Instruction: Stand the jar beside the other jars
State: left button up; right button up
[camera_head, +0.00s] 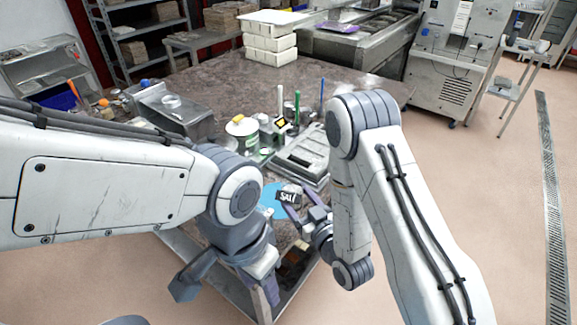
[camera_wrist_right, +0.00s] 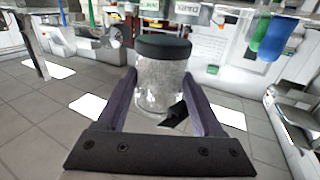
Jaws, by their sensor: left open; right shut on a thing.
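The jar (camera_wrist_right: 163,82) is clear glass with a dark lid and greyish contents. My right gripper (camera_wrist_right: 158,105) is shut on it, one purple finger on each side. Several small containers (camera_head: 266,125) stand close together further back; I cannot tell which are the other jars. My left gripper (camera_head: 226,288) is open and empty, low at the table's near edge.
A white tub (camera_head: 242,132) stands left of the small containers, and a grey tray (camera_head: 300,157) lies to their right. Upright coloured rods (camera_head: 297,105) rise behind. A metal box (camera_head: 175,112) is at left, and white blocks (camera_head: 269,38) are stacked at the back. The table's middle (camera_head: 225,82) is clear.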

jog(key=shift+w+a+f+y+b, duration=0.15)
jog(key=shift+w+a+f+b, duration=0.35)
jog(key=shift+b, duration=2)
jog(key=shift+w+a+f+y+b, duration=0.15)
jog(key=shift+w+f+b, duration=0.4)
jog(key=shift+b, duration=1.95)
jog(key=w+f, duration=0.1)
jog(key=w, duration=0.1)
jog(key=w+a+f, duration=0.1)
jog(key=w+f, duration=0.1)
jog(key=w, duration=0.1)
jog(key=w+f+b, duration=0.1)
jog(key=w, duration=0.2)
jog(key=shift+w+a+f, duration=0.1)
jog(key=shift+a+f, duration=0.25)
jog(key=shift+a, duration=0.05)
jog(key=shift+w+f, duration=0.2)
jog(key=shift+a+f, duration=0.1)
jog(key=shift+f, duration=0.15)
notch_tip(320, 180, down, 3)
jog(key=shift+f+p, duration=0.1)
jog(key=shift+p, duration=0.2)
jog(key=shift+f, duration=0.2)
